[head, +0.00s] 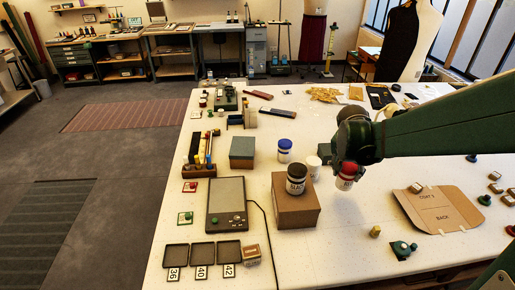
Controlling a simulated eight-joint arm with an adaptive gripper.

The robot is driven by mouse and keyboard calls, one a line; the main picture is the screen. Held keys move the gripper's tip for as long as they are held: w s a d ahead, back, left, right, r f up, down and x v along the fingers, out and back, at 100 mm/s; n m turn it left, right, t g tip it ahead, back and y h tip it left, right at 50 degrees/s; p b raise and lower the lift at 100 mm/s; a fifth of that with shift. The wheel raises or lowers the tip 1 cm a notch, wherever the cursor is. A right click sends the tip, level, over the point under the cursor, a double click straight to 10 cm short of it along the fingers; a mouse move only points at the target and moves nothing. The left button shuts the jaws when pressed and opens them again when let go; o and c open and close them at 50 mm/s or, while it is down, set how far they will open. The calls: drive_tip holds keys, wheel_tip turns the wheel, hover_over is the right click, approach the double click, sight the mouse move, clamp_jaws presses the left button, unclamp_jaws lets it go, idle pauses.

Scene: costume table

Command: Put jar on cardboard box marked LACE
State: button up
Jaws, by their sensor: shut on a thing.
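My gripper (348,163) is at the right of the middle of the white table and is shut on a jar with a red top and a pale label (345,183). The jar is upright, just right of a brown cardboard box (296,214). I cannot read a LACE mark on this box. A white-lidded jar (313,166) is behind the box and a blue-lidded jar (285,150) is farther back left.
A grey flat device (228,203) with a cable lies left of the box. Dark trays (202,254) and a small carton (250,254) are in front. A flat brown card sheet (438,207) lies right. Bare table (330,255) shows in front of the box.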

drive_tip(key=w+a+r+n+p, duration=0.1)
drive_tip(key=w+a+r+p, duration=0.15)
drive_tip(key=w+a, duration=0.65)
wheel_tip(320, 180, up, 6)
drive_tip(key=n+t+y+p, duration=0.1)
drive_tip(key=n+y+p, duration=0.1)
drive_tip(key=n+p, duration=0.15)
hover_over(243, 145)
drive_tip(key=shift+a+n, duration=0.1)
drive_tip(key=shift+n, duration=0.15)
drive_tip(key=shift+s, duration=0.1)
wheel_tip(243, 145, down, 6)
drive_tip(key=shift+f, duration=0.2)
drive_tip(key=shift+f, duration=1.75)
drive_tip(key=shift+f, duration=0.15)
